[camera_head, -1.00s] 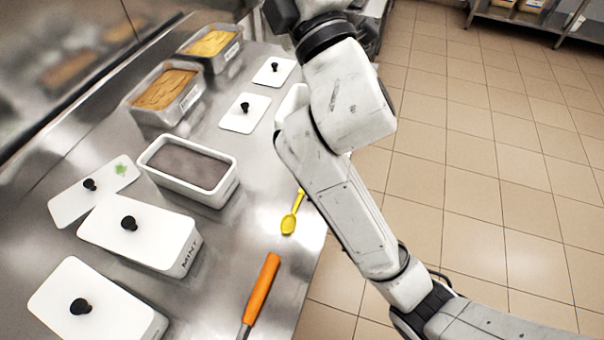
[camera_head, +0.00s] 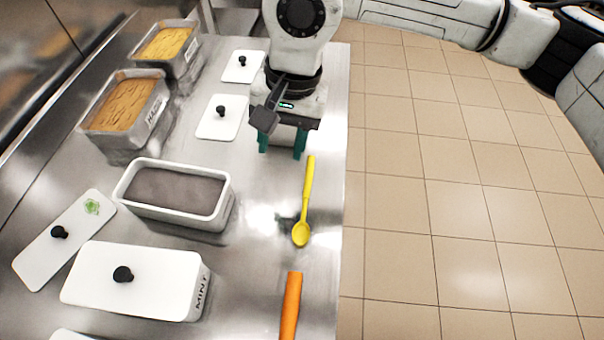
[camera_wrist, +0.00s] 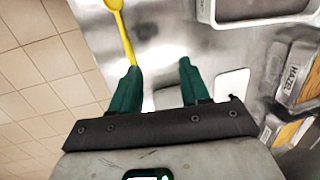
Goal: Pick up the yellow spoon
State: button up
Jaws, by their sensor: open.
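The yellow spoon (camera_head: 306,202) lies on the steel counter near its right edge, bowl toward the viewer and handle pointing away. My gripper (camera_head: 283,150) is above the counter just beyond the handle end, a little to its left, with teal fingers open and empty. In the wrist view the spoon (camera_wrist: 124,40) runs from the top edge down to the left finger, its handle end hidden behind or beside that finger. The gap between the fingertips (camera_wrist: 158,72) shows only bare counter. I cannot tell the gripper's exact height.
An orange-handled tool (camera_head: 291,305) lies nearer on the counter. An open tub of dark ice cream (camera_head: 222,203), a lidded mint tub (camera_head: 140,280), loose white lids (camera_head: 218,118) and tan and yellow tubs (camera_head: 98,135) stand to the left. Tiled floor (camera_head: 460,220) lies right.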

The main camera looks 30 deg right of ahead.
jog(key=d+f+h, duration=0.1)
jog(key=d+h, duration=0.1)
jog(key=d, duration=0.3)
send_over(309, 176)
jog(key=f, duration=0.4)
jog(key=shift+w+f, duration=0.25)
jog(key=shift+f, duration=0.1)
jog(key=shift+s+f+p, duration=0.2)
jog(key=shift+f+p, duration=0.55)
jog(key=shift+f, duration=2.25)
jog(key=shift+c, duration=0.3)
grip_shut()
